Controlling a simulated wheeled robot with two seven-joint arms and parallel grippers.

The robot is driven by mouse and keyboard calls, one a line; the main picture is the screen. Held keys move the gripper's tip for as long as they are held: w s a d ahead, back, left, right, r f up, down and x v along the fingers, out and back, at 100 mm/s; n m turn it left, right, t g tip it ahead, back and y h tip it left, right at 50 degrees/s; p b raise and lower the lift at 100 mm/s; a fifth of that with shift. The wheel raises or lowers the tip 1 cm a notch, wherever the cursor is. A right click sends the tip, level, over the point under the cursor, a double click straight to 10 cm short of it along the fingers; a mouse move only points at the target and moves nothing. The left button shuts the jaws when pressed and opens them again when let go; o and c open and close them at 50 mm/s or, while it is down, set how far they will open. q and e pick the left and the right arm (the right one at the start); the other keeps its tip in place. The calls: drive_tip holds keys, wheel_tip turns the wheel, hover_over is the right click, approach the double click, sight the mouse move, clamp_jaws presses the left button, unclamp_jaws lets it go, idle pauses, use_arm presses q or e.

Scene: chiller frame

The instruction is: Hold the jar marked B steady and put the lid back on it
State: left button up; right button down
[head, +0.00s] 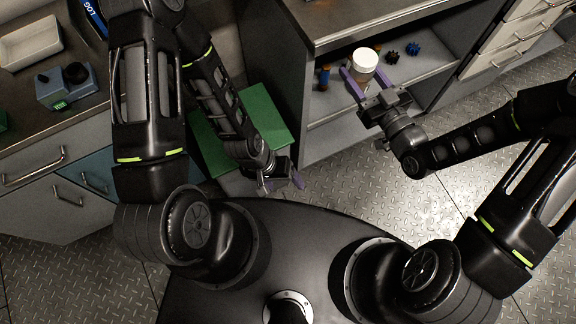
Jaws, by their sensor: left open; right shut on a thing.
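My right gripper (365,82) has purple fingers closed around a small pale jar-like thing with a round white top (364,59). It is held in front of the open shelf unit. No letter B can be read on it, and I cannot tell whether the white top is a separate lid. My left gripper (282,184) is low, by the front of my base, open and with nothing seen in it. Its purple fingertips show only partly. No other lid or jar marked B can be made out.
An open shelf unit (335,25) holds a small orange-and-blue bottle (323,78), a black gear (392,57) and a blue gear (412,48). A green panel (265,110) lies behind my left forearm. The left counter carries a white tray (30,45) and a grey-blue device (65,88).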

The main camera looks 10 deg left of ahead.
idle(0.3)
drive_tip(key=shift+w+d+h, duration=0.3)
drive_tip(key=w+d+r+m+t+h, duration=0.2)
drive_tip(key=w+d+r+m+h, duration=0.1)
drive_tip(key=d, duration=0.4)
drive_tip(key=w+d+r+m+t+h, duration=0.2)
drive_tip(key=w+d+r+m+h, duration=0.2)
drive_tip(key=w+d+h, duration=0.3)
drive_tip(key=shift+d+m+h, duration=0.45)
drive_tip(key=shift+m+h, duration=0.05)
